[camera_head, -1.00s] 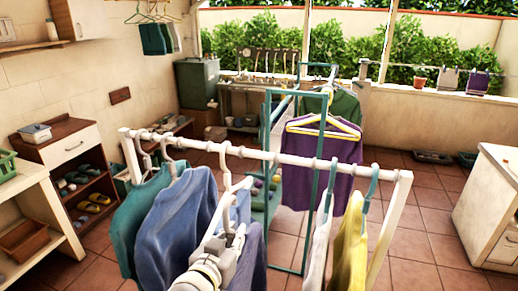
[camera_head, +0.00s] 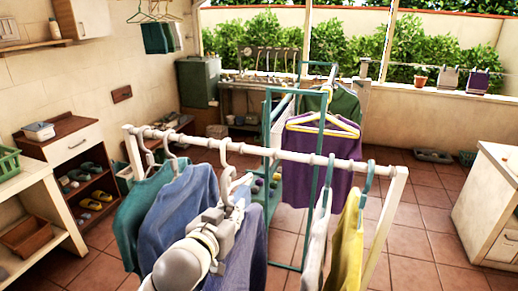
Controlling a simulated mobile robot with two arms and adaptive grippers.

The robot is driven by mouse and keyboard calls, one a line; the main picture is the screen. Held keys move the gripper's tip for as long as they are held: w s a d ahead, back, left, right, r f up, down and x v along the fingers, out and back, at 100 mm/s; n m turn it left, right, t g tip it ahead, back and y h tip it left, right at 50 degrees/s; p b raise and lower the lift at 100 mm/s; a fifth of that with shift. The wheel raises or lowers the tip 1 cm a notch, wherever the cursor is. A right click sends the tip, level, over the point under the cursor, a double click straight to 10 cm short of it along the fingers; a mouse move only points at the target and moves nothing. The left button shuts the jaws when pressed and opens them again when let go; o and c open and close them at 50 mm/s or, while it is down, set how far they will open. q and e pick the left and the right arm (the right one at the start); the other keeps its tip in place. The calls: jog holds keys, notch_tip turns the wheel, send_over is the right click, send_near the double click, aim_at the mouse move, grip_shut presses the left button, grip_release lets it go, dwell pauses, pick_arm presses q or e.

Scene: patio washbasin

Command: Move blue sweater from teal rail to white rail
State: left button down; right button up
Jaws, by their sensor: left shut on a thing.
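The white rail (camera_head: 285,155) crosses the front of the view. My left gripper (camera_head: 232,200) is shut on the pale hanger of a grey-blue sweater (camera_head: 250,252), just below the rail. The hanger's hook (camera_head: 225,150) is at the rail and seems to loop over it; whether its weight rests there I cannot tell. My gripper and wrist hide part of this sweater. Another blue sweater (camera_head: 180,212) hangs to its left on the white rail. The teal rail (camera_head: 268,130) stands behind, with a purple top (camera_head: 318,180) on a yellow hanger. My right gripper is not in view.
A teal garment (camera_head: 140,215) hangs at the white rail's left end. A white garment (camera_head: 317,245) and a yellow one (camera_head: 348,240) hang toward its right end. The rail between the held sweater and the white garment is clear. Shelves stand left, a cabinet (camera_head: 490,205) right.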

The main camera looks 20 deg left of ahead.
pick_arm(q)
jog(key=shift+a, duration=0.1)
jog(key=r+x, duration=0.1)
jog(key=x, duration=0.9)
jog(key=r+x, duration=0.1)
jog(key=x, duration=0.4)
jog(key=shift+w+r, duration=0.35)
jog(key=shift+w, duration=0.25)
jog(key=shift+w+d+b, duration=0.2)
jog(key=shift+w+b, duration=0.1)
jog(key=shift+w, duration=1.8)
jog(key=shift+f, duration=0.1)
jog(key=shift+f+b, duration=0.7)
jog(key=shift+f, duration=0.5)
